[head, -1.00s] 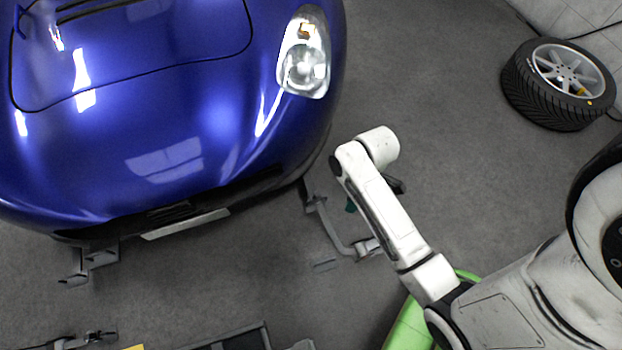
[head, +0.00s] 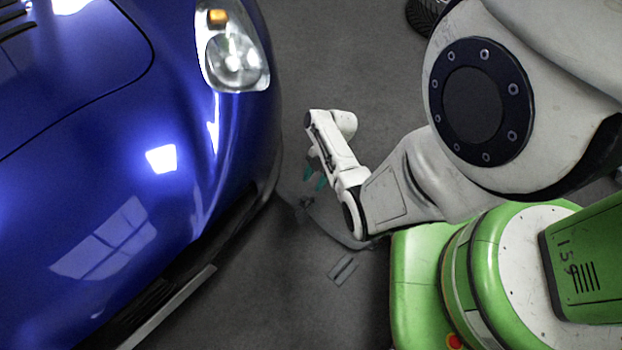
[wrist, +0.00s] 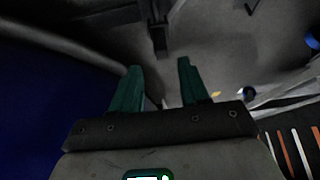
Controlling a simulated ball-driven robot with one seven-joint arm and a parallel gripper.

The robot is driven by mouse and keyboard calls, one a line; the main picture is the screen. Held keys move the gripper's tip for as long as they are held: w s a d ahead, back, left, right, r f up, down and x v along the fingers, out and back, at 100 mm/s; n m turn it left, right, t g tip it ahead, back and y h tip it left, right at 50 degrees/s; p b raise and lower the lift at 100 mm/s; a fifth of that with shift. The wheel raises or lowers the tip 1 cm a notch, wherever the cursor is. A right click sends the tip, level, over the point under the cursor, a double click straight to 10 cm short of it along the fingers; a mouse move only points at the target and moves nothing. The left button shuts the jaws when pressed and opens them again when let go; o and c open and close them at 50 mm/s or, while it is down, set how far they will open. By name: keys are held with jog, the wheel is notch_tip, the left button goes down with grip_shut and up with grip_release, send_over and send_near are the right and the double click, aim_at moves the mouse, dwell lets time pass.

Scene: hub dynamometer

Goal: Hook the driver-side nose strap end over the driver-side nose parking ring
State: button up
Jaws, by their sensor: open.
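My gripper (head: 314,181) hangs beside the blue car's nose corner, its teal fingers pointing down. In the wrist view its two fingers (wrist: 161,84) stand apart with nothing seen between them. A thin grey curved piece (head: 335,233) runs low from below the gripper toward my green base; I cannot tell if it is the strap. A small flat grey plate (head: 342,268) lies on the floor nearer the base. The strap end and the parking ring cannot be made out for certain in either view.
The blue car (head: 110,215) fills the left, its headlight (head: 232,50) above the gripper. A tyre (head: 424,16) shows at the top edge. Orange and white stripes (wrist: 292,152) show at the wrist view's lower right.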

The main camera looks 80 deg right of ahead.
aim_at(305, 197)
jog(key=shift+b+x, duration=2.65)
jog(key=shift+x, duration=1.7)
grip_shut()
jog(key=shift+r+p, duration=0.65)
jog(key=shift+r, duration=0.05)
jog(key=shift+r+p, duration=1.85)
jog(key=shift+r, duration=0.1)
